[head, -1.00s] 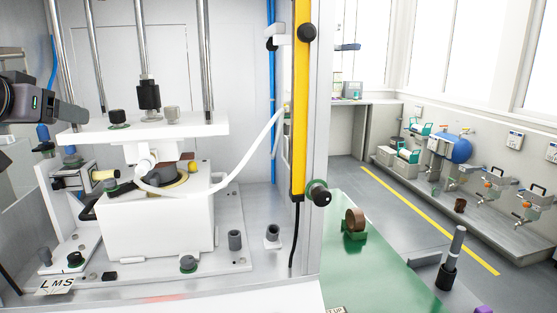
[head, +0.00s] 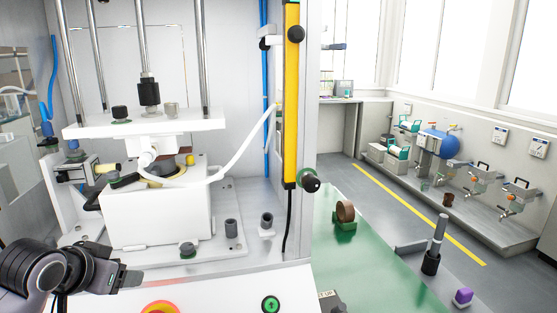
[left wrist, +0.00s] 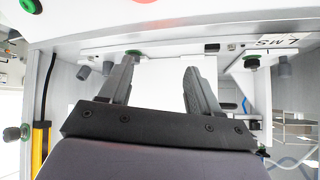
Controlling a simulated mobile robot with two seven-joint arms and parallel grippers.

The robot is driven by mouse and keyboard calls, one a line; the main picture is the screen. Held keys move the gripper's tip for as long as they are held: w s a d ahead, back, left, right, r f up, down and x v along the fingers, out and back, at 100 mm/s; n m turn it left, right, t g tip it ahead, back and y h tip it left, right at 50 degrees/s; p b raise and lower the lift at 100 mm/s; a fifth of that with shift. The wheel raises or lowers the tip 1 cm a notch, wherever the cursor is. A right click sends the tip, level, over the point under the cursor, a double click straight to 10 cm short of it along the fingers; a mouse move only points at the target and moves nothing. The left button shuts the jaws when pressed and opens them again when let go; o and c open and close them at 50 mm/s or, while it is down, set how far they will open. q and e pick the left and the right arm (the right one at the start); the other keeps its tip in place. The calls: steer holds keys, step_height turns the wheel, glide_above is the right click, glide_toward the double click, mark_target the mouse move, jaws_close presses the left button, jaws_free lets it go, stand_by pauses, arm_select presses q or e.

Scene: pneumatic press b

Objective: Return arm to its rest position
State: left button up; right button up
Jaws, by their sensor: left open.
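My left arm's dark gripper (head: 118,277) is at the lower left of the head view, in front of the press and beside its front ledge. In the left wrist view the two fingers (left wrist: 160,78) stand apart with nothing between them. The pneumatic press has a white upper plate (head: 185,126) on steel columns and a white block (head: 160,220) below it. The gripper is clear of both. My right gripper is in neither view.
A yellow light-curtain bar (head: 291,100) stands at the press frame's right post. A green start button (head: 271,304) and a red-and-yellow button (head: 160,308) sit on the front panel. A green table (head: 365,265) holds a brown roll (head: 345,212).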

arm_select(q)
steer(key=s+d+f+g, duration=0.35)
steer(key=s+f, duration=0.65)
steer(key=s, duration=0.4)
steer(key=s+d+f+g, duration=0.2)
steer(key=s+d+f, duration=0.2)
steer(key=s+f, duration=0.8)
steer(key=w+d+f+t+h, duration=0.1)
steer(key=w+d+f+t, duration=0.1)
steer(key=f+t, duration=0.4)
steer(key=shift+w+d+t+h, duration=0.15)
steer(key=shift+w+t+h, duration=0.3)
steer(key=shift+w, duration=0.45)
